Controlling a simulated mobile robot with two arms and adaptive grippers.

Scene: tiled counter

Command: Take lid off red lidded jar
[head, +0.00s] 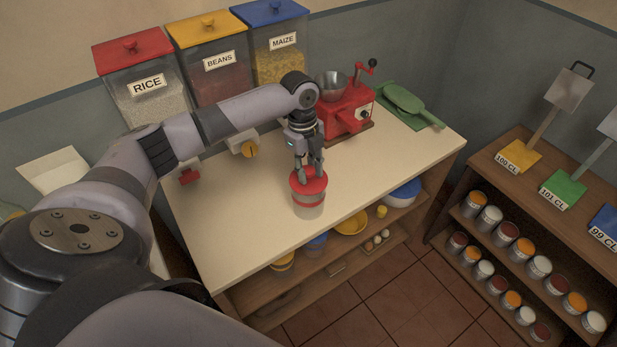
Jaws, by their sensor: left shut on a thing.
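The red lidded jar (308,199) stands upright on the cream counter top, near its front edge. Its red lid (312,187) is at the top of the jar. My left gripper (309,170) points down from above and is shut on the lid at its middle. The part of the lid between the fingers is hidden. I cannot tell whether there is a gap between the lid and the jar. My right gripper is not in view.
Rice, beans and maize dispensers (150,100) line the wall. The counter (236,235) is clear left of the jar. A shelf of small tins (540,266) stands at right.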

